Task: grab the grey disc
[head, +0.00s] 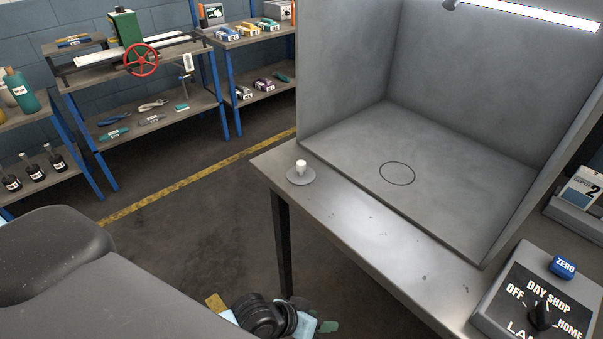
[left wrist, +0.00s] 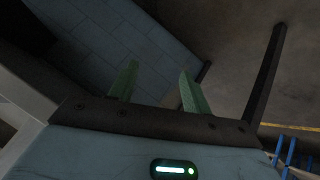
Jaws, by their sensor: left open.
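The grey disc (head: 300,179) lies flat on the near left corner of the metal table in the head view. A small white knob stands up from its middle. My left gripper (head: 328,327) shows only in part at the bottom edge of the head view, low in front of the table and well apart from the disc. In the left wrist view its two green fingers (left wrist: 157,68) are spread apart with nothing between them. The disc cannot be made out in the left wrist view. My right gripper is not in view.
A grey booth (head: 397,125) with a lamp and a marked circle (head: 397,174) on its floor stands on the table (head: 345,205). A control box (head: 535,300) sits at the right. Shelves with tools and bottles stand at the back left. The floor between is clear.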

